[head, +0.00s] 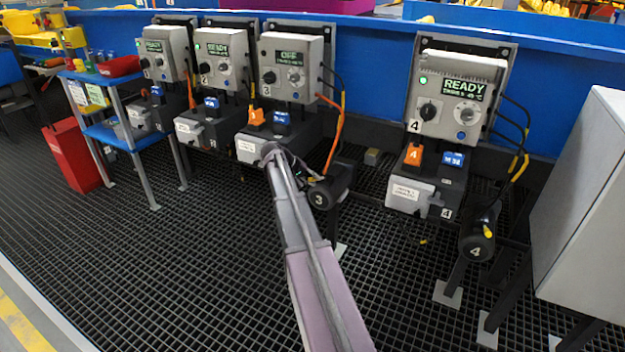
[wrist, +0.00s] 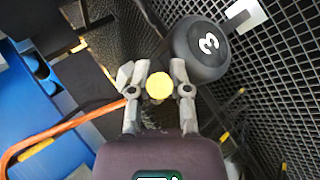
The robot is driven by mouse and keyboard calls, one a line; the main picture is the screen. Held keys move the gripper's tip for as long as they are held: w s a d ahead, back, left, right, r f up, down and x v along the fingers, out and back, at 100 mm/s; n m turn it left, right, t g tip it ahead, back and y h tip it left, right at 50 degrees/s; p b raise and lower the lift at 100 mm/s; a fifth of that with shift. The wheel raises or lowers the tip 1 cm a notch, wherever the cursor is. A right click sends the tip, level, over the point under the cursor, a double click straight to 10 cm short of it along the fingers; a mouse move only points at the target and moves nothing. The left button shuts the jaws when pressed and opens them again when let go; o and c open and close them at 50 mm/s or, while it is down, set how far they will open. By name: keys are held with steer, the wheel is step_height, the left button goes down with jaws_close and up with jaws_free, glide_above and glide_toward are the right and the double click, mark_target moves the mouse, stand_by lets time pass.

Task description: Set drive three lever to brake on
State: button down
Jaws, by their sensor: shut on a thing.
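Drive three's lever shows in the wrist view as a round yellow knob (wrist: 159,87). My gripper (wrist: 158,78) is shut on it, with one grey finger on each side. The black motor end marked 3 (wrist: 207,46) is just beyond the fingers, and it also shows in the head view (head: 332,187). Drive three's control box (head: 291,66) has a display reading OFF. In the head view my arm hides the lever and most of the grip. The lever's brake setting cannot be read.
Drive four (head: 458,95) on the right and the drive two (head: 220,60) and drive one (head: 163,55) boxes on the left read READY. An orange cable (head: 334,130) hangs beside drive three. A grey cabinet (head: 590,200) stands at right. The grating floor in front is clear.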

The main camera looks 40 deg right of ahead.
stand_by(0.4)
steer(key=c, duration=0.6)
jaws_free()
steer(key=shift+r, duration=0.1)
